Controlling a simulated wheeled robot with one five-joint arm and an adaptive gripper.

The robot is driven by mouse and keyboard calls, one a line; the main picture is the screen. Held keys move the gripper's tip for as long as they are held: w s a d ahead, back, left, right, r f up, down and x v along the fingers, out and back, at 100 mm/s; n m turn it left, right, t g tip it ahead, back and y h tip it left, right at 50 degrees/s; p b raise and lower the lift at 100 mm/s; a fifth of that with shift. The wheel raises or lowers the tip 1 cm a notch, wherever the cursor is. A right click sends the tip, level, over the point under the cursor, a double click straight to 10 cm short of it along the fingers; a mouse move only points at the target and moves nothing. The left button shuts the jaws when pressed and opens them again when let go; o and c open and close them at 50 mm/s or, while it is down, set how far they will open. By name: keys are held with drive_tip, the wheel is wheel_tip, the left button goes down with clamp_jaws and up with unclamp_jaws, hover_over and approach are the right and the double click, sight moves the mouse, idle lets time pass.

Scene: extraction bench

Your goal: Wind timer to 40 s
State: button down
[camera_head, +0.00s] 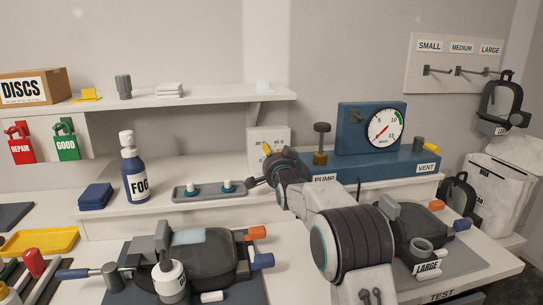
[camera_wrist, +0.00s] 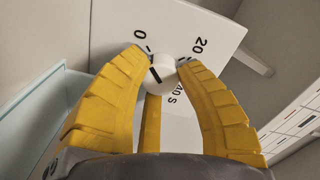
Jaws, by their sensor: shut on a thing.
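The timer (camera_head: 270,133) is a pale box on the bench step below the wall shelf, partly hidden by my gripper (camera_head: 267,152) in the head view. In the wrist view its white face (camera_wrist: 187,25) carries the marks 0, 20 and 40 S. The round white knob (camera_wrist: 163,66) has a black pointer line on its lower left side in the picture. Which mark it points to is hard to tell. The yellow fingers of my gripper (camera_wrist: 164,60) are shut on the knob from both sides, and a third finger lies below it.
The blue pump unit (camera_head: 355,165) with its gauge (camera_head: 384,127) stands close right of the timer. A grey tray (camera_head: 205,193) with small white-topped parts and a FOG bottle (camera_head: 134,170) are to the left. The wall shelf (camera_head: 190,97) overhangs at the upper left.

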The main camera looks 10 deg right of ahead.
drive_tip(key=shift+m+b, duration=0.3)
drive_tip(key=shift+b, duration=0.05)
drive_tip(key=m+b, duration=0.2)
drive_tip(key=m, duration=0.1)
drive_tip(key=shift+r+m+b, duration=0.15)
drive_tip(key=shift+m+b, duration=1.1)
drive_tip(key=shift+m, duration=1.35)
drive_tip(key=c, duration=0.8)
unclamp_jaws()
drive_tip(key=shift+s, duration=0.1)
drive_tip(key=shift+s, duration=5.85)
